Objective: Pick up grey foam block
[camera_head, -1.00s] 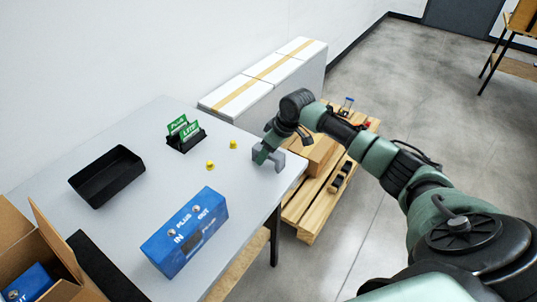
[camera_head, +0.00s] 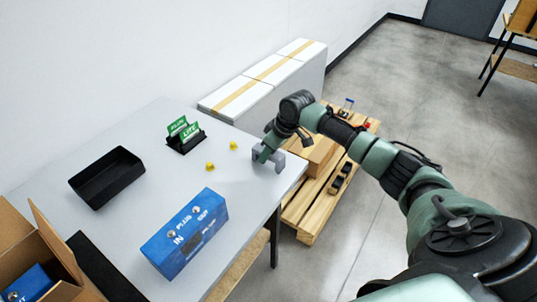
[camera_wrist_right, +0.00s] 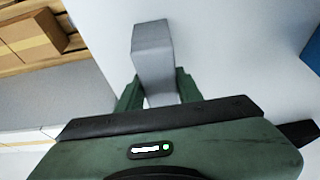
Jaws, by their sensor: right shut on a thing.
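The grey foam block (camera_head: 278,161) is at the far right corner of the white table (camera_head: 150,130). My right gripper (camera_head: 265,154) reaches down onto it from above. In the right wrist view, the grey foam block (camera_wrist_right: 153,55) sits between the two green fingers of my right gripper (camera_wrist_right: 157,92), which are shut on it. I cannot tell whether the block touches the table or is slightly above it. The left gripper is not in view.
A blue box (camera_head: 186,234), a black tray (camera_head: 107,178), two yellow pieces (camera_head: 210,166) and a black holder with green cards (camera_head: 186,140) stand on the table. An open cardboard box (camera_head: 62,246) is at the left. A wooden pallet (camera_head: 312,215) stands beyond the right edge.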

